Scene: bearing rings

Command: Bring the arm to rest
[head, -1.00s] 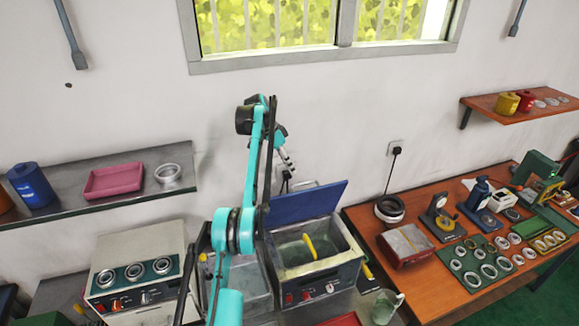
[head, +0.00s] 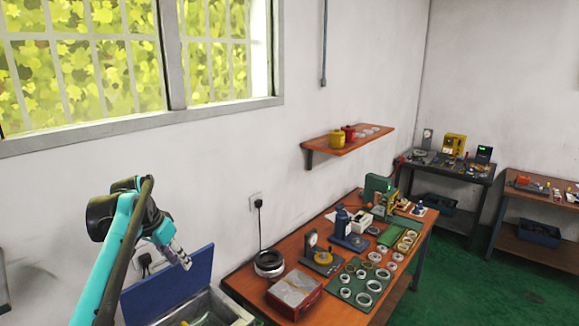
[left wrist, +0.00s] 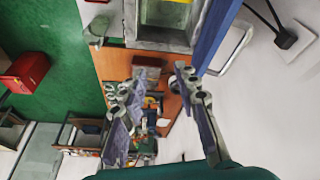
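My left arm comes in from the lower left of the head view, raised in front of the wall. My left gripper (head: 180,257) hangs from its bent wrist, above and beside the raised blue lid (head: 170,288). In the left wrist view the two fingers of the gripper (left wrist: 158,78) stand well apart with nothing between them. The gripper is open and empty and touches nothing that I can see. My right gripper is in neither view.
The basin (head: 215,308) under the blue lid is partly cut off. The orange workbench (head: 245,283) to its right holds gauges, a red box (head: 294,294) and a green mat with several rings (head: 357,287). A wall shelf (head: 345,143) is above. Green floor lies open at right.

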